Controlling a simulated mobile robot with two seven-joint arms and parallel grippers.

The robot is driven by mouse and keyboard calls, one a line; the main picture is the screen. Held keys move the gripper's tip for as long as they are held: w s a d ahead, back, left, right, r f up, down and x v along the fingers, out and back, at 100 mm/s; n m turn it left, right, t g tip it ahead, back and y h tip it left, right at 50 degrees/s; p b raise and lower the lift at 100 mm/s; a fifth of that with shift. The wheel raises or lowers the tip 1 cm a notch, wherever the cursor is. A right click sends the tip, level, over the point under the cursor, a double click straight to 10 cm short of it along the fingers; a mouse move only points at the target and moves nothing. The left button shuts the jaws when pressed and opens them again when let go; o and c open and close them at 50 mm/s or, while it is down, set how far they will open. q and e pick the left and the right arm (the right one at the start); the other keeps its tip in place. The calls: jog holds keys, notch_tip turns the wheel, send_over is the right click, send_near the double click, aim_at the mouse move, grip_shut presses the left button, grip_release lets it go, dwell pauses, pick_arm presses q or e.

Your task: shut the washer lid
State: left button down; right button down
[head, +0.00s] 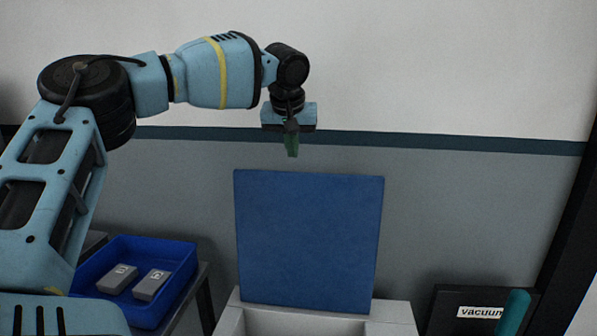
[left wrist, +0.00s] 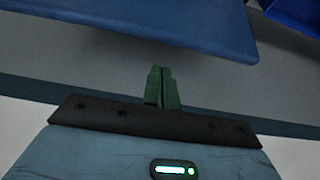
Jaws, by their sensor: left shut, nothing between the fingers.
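The washer lid (head: 308,240) is a flat blue panel standing upright at the back of the pale washer body (head: 230,322), whose top shows at the bottom of the head view. The lid also shows in the left wrist view (left wrist: 150,25), its edge crossing the upper part. My left gripper (head: 292,150) points down above the lid's top edge, apart from it in the picture. Its green fingers also show in the left wrist view (left wrist: 162,88); they are shut with nothing between them. My right gripper is out of view.
A blue bin (head: 180,262) with two grey boxes (head: 152,285) sits on a dark stand at the left. A black panel labelled "vacuum" (head: 481,312) and a teal rounded handle (head: 514,312) are at the lower right. A grey and white wall is behind.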

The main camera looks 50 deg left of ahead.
aim_at(294, 175)
pick_arm(q)
jog(key=x, duration=0.9)
jog(key=shift+w+a+f, duration=0.15)
jog(key=shift+w+f, duration=0.1)
jog(key=shift+s, duration=0.1)
dwell(0.4)
